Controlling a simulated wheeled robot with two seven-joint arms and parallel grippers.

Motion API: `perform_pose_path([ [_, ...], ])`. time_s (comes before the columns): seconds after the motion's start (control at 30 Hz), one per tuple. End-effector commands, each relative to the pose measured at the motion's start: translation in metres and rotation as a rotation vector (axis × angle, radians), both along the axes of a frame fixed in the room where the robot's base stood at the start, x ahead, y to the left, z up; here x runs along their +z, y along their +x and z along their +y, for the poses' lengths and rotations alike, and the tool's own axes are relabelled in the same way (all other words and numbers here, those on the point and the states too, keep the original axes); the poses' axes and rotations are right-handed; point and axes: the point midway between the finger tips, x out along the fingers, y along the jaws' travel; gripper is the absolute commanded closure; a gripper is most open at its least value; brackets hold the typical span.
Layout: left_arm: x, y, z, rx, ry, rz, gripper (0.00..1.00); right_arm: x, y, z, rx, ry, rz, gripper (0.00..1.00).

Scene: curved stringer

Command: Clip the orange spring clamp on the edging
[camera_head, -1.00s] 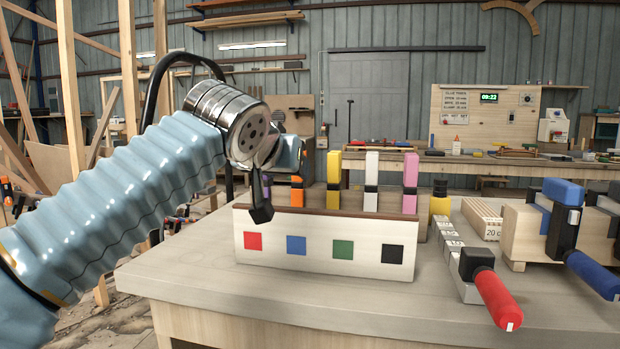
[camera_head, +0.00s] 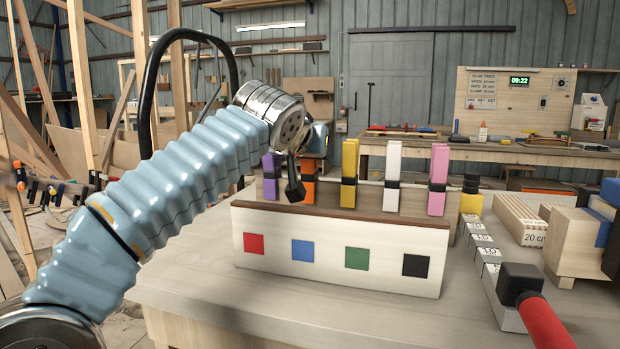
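The orange spring clamp (camera_head: 310,188) stands upright behind the pale board, between a purple clamp and a yellow clamp. Its lower part is hidden by the board and its upper part is partly covered by my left gripper. A dark brown edging strip (camera_head: 370,216) runs along the top of the pale board (camera_head: 330,275), which bears red, blue, green and black squares. My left gripper (camera_head: 296,188) hangs just in front of and left of the orange clamp, above the edging. Only one dark finger shows clearly, so its opening is unclear. My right gripper is out of view.
Purple (camera_head: 271,177), yellow (camera_head: 349,175), white (camera_head: 393,177) and pink (camera_head: 438,180) clamps stand in the same row. At right are marked blocks (camera_head: 485,255), a red-handled clamp (camera_head: 543,322) and a wooden stack (camera_head: 520,220). The bench (camera_head: 200,275) is clear left of the board.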

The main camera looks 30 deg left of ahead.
Motion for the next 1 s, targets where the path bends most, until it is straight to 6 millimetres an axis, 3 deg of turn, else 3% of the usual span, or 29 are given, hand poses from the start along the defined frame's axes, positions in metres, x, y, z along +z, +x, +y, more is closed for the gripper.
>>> perform_pose_path([
  [0.2, -0.0002, 0.0004, 0.0001, 0.0, 0.0, 0.0, 0.46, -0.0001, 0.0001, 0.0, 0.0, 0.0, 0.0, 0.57],
  [0.57, -0.0002, 0.0003, 0.0, 0.0, 0.0, 0.0, 1.0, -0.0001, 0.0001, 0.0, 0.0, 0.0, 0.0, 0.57],
  [1.0, 0.0067, 0.0001, -0.0002, -0.001, 0.0, -0.001, 1.0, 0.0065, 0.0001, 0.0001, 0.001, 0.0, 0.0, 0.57],
])
